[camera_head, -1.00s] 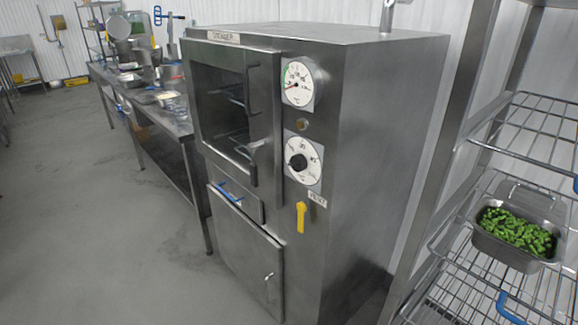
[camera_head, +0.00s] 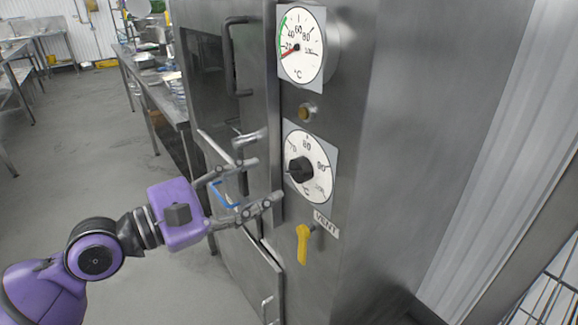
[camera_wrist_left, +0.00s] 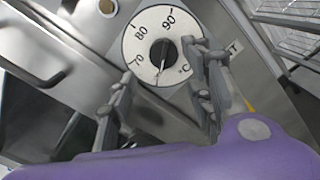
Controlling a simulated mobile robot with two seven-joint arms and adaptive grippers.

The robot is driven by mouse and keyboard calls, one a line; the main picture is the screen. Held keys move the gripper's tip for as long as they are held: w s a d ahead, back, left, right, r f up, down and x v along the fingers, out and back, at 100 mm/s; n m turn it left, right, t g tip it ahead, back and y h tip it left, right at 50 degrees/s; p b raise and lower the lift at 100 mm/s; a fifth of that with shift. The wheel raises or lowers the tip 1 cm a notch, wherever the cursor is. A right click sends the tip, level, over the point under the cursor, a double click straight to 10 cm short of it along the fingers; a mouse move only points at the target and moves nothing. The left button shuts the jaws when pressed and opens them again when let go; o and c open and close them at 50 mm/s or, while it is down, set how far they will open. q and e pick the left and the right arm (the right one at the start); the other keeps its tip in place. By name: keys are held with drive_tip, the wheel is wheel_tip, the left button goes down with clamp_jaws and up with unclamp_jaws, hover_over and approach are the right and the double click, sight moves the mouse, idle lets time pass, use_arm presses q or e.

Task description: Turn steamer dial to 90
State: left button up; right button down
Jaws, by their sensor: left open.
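The steamer dial (camera_head: 321,146) is a white plate with 70, 80, 90 and °C marks on the steamer front. Its black knob (camera_head: 299,169) is at the centre. In the wrist view, the knob (camera_wrist_left: 163,52) lies between my fingers, and a light line on it points down between 70 and °C, away from 90. My left gripper (camera_head: 267,180) is open and empty, just left of the dial. In the wrist view, its fingers (camera_wrist_left: 165,67) are spread on both sides of the knob. I cannot tell whether they touch it. My right gripper is not in view.
A temperature gauge (camera_head: 304,28) with a red needle is above the dial, with a small round brass-coloured button (camera_head: 306,112) between. A yellow vent lever (camera_head: 303,243) is below. The steamer door handle (camera_head: 233,60) is left of the gauge. A work table (camera_head: 163,100) stands behind left.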

sight(295, 167)
use_arm(q)
drive_tip(key=shift+n, duration=0.3)
drive_tip(key=p+x, duration=0.1)
drive_tip(key=x, duration=0.6)
drive_tip(key=shift+w+d, duration=0.1)
drive_tip(key=shift+d, duration=0.1)
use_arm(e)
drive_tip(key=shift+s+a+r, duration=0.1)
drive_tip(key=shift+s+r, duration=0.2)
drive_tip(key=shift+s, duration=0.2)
use_arm(q)
drive_tip(key=c, duration=1)
drive_tip(key=shift+r, duration=0.1)
drive_tip(key=shift+c, duration=0.2)
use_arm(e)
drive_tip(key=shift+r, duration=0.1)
